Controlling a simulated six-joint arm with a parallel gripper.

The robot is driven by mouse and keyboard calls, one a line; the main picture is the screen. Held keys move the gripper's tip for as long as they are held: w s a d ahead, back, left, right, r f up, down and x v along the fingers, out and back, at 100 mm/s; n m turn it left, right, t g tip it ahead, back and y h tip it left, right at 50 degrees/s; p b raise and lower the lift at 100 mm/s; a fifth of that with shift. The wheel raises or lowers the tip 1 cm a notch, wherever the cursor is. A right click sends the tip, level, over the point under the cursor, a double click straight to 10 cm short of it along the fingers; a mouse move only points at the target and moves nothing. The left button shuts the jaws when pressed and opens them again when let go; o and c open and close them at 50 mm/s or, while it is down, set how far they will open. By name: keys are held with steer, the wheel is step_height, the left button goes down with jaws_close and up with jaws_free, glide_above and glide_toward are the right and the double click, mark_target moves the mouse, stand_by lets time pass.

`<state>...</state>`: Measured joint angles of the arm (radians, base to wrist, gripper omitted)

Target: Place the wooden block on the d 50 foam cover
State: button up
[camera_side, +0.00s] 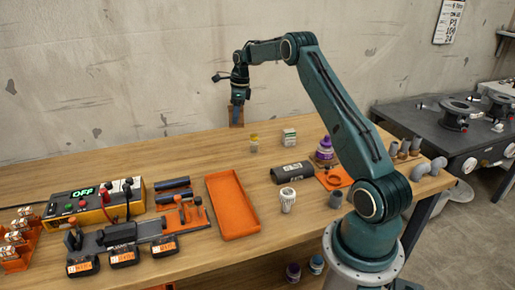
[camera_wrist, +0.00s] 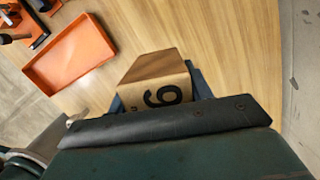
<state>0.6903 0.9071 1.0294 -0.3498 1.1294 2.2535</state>
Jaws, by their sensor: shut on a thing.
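The wooden block (camera_side: 237,121) is in my gripper (camera_side: 237,104), held high above the back of the table. In the wrist view the block (camera_wrist: 154,68) sits between the blue fingers, with a black figure on its near face. My gripper is shut on it. A dark cylinder with pale lettering, which looks like the foam cover (camera_side: 292,171), lies on its side on the table, right of and below the block in the side view. Its lettering is too small to read surely. The cover does not show in the wrist view.
An orange tray (camera_side: 233,231) lies left of the cover; it also shows in the wrist view (camera_wrist: 68,60). A white cup-like part (camera_side: 288,207), a small yellow-topped jar (camera_side: 254,146), a pale box (camera_side: 289,138) and a purple bottle (camera_side: 325,150) stand around the cover. The table's back left is clear.

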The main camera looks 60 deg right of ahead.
steer(key=s+a+r+m+h, duration=0.1)
steer(key=s+r+m, duration=0.3)
steer(key=s, duration=0.8)
steer(key=s+a+r+m, duration=0.15)
steer(key=s+r, duration=0.35)
steer(key=s, duration=0.7)
glide_toward(290, 166)
steer(key=shift+w+m, duration=0.25)
steer(key=shift+f, duration=2.15)
steer(key=shift+f, duration=0.15)
steer(key=o, duration=1.1)
